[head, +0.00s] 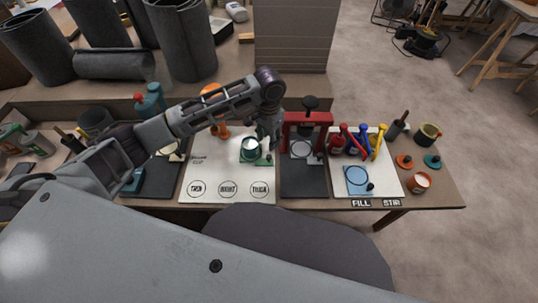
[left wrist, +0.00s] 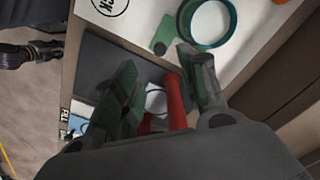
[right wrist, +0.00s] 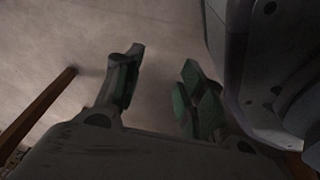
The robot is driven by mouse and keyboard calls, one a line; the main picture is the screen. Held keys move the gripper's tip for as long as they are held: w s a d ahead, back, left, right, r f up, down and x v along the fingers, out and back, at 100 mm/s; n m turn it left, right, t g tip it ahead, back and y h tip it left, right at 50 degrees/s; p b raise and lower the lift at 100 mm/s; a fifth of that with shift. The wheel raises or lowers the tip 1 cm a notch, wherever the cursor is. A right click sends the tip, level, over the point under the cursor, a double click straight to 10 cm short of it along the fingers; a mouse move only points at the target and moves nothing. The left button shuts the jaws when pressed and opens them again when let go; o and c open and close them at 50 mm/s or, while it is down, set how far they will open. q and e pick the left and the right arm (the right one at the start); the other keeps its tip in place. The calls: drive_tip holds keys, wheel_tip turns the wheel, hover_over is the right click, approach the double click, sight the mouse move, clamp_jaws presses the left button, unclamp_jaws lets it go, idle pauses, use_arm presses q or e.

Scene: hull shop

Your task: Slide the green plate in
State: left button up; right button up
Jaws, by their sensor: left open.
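The green plate (head: 263,161) lies on the white board, left of the red press (head: 307,119). A round green-rimmed piece (head: 250,142) sits at its left; I cannot tell whether they are joined. In the left wrist view the plate shows as a small green square (left wrist: 166,35) beside a green ring (left wrist: 234,22). My left gripper (head: 268,128) hangs just behind the plate, near the press. Its fingers (left wrist: 160,70) are apart, with a red post of the press (left wrist: 177,100) showing beyond them. My right gripper (right wrist: 163,62) is open and empty over bare floor.
A dark mat (head: 304,182) lies before the press. Right of it, a white board holds a blue plate (head: 357,175) and red, blue and yellow tools. Grey rolls stand behind; my left arm crosses the bench's left side.

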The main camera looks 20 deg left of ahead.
sight(269, 156)
use_arm(q)
wheel_tip(269, 156, down, 8)
drive_tip(key=shift+b, duration=0.7)
drive_tip(key=shift+f, duration=1.15)
use_arm(e)
drive_tip(key=shift+w+a+r, duration=0.6)
drive_tip(key=shift+a+r, duration=0.15)
drive_tip(key=shift+r, duration=0.1)
drive_tip(key=shift+w+a+r, duration=0.6)
drive_tip(key=shift+a+r, duration=0.15)
drive_tip(key=shift+r, duration=0.05)
use_arm(q)
clamp_jaws()
